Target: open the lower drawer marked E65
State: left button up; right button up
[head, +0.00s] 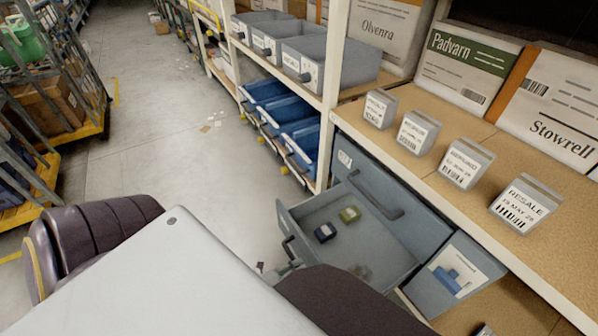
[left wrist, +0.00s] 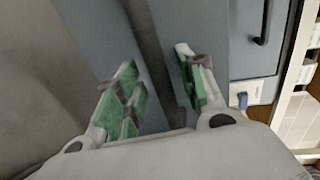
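A blue-grey drawer unit stands under the shelf at the right of the head view. Its upper drawer (head: 385,185) is closed, with a dark bar handle and a small label I cannot read. The lower drawer (head: 325,205) is pulled out, with a dark blue and a yellow-green item inside. No E65 marking is legible. My left gripper (head: 283,266) is at the outer side of the lower drawer's front, partly hidden by my arm. In the left wrist view my left gripper (left wrist: 157,66) has its green-padded fingers apart, with nothing visible clasped between them. My right gripper is not in view.
Blue bins (head: 280,115) and grey bins (head: 325,62) fill the rack beyond the drawers. Small label blocks (head: 465,163) and cartons (head: 465,65) stand on the shelf above. Cage trolleys (head: 50,90) line the left. The aisle floor (head: 150,110) between is mostly clear.

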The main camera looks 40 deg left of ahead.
pick_arm(q)
jog(key=v, duration=1)
jog(key=shift+s, duration=0.35)
jog(key=shift+a, duration=0.1)
dwell(0.5)
